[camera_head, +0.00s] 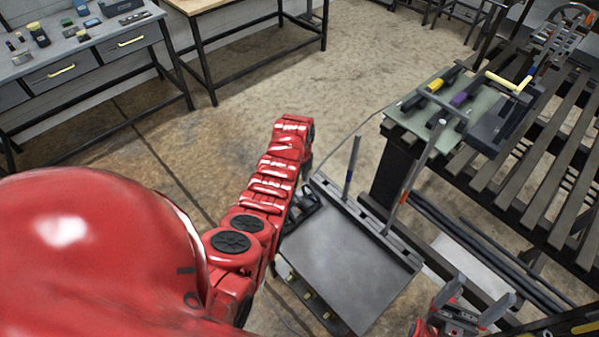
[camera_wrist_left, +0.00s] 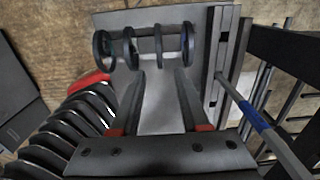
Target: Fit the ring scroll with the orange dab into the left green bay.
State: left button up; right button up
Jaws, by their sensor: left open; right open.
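Several dark rings stand in a row on the grey panel (camera_head: 345,265) in the left wrist view, including a leftmost ring (camera_wrist_left: 103,50) and a rightmost ring (camera_wrist_left: 187,42). I cannot make out an orange dab on any ring. My left gripper (camera_wrist_left: 160,75) is open, its two fingers pointing toward the row, with nothing between them. In the head view it is largely hidden by my red arm. My right gripper (camera_head: 475,297) is open and empty at the lower right. A pale green plate (camera_head: 418,122) with yellow and purple pieces lies on the slatted bench; I cannot tell which part is the left bay.
A rod with a blue band (camera_head: 350,168) and one with an orange band (camera_head: 404,188) rise from the panel's slotted edge. The slatted bench (camera_head: 540,190) fills the right. A grey workbench (camera_head: 85,40) with small items stands at the upper left. Open floor lies between.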

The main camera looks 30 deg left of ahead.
aim_at(299, 198)
pick_arm(q)
jog(key=shift+f+b, duration=0.6)
jog(key=shift+f, duration=0.45)
notch_tip(299, 198, down, 10)
jog(key=b, duration=0.7)
jog(key=shift+r+b, duration=0.1)
jog(key=shift+b, duration=0.25)
jog(key=shift+r, duration=0.1)
grip_shut()
jog(key=shift+r, duration=0.2)
jog(key=shift+r+p, duration=0.95)
jog(key=shift+r, duration=0.35)
